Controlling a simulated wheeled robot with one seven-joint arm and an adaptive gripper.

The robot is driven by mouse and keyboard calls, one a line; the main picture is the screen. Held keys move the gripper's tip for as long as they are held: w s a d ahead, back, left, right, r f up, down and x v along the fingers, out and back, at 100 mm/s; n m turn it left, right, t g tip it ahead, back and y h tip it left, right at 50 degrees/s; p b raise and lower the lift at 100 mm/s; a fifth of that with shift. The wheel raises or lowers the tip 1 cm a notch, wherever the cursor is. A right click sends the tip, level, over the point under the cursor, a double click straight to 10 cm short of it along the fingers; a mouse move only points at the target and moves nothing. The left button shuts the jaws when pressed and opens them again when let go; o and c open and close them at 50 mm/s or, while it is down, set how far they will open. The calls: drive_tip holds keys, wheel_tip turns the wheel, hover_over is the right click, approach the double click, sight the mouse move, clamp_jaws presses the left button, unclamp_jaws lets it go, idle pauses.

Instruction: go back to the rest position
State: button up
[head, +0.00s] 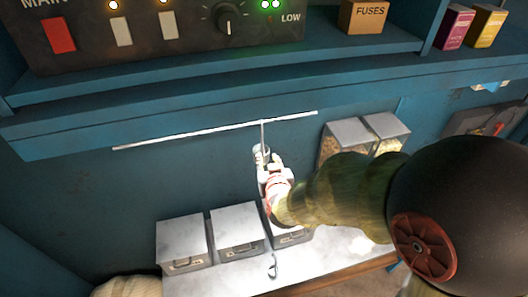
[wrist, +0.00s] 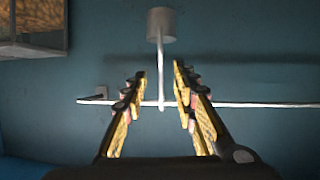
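My gripper (head: 270,163) is in front of the blue wall, below a long white rail (head: 200,135). In the wrist view my gripper (wrist: 157,78) has its two yellow and black fingers spread apart, with nothing clamped between them. A thin rod with a pale cylindrical cup (wrist: 161,24) shows beyond the fingers and lines up with the gap. In the head view the cup (head: 261,153) hangs by its rod under the rail, right beside the fingertips. Whether the fingers touch it, I cannot tell.
Grey lidded boxes (head: 182,240) stand on the white counter (head: 318,264) below. A small metal hook-like piece (head: 272,267) is in front of them. Glass-sided containers (head: 348,136) sit behind my arm. A blue shelf (head: 225,82) with a control panel (head: 150,30) is above.

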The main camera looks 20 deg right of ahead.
drive_tip(key=s+a+f+g+y+b, duration=0.1)
drive_tip(key=s+a+f+g, duration=0.15)
drive_tip(key=s+f, duration=0.25)
drive_tip(key=s+a+f+g+y, duration=0.2)
drive_tip(key=s+f+g, duration=0.2)
drive_tip(key=s+f, duration=0.1)
drive_tip(key=s+d+f+b, duration=0.2)
drive_tip(key=s+b, duration=0.6)
drive_tip(key=b, duration=0.4)
drive_tip(key=s+d+f+n+g+h+b, duration=0.1)
drive_tip(key=s+d+b, duration=0.3)
drive_tip(key=s+b, duration=0.5)
drive_tip(key=f+b, duration=0.1)
drive_tip(key=b, duration=0.2)
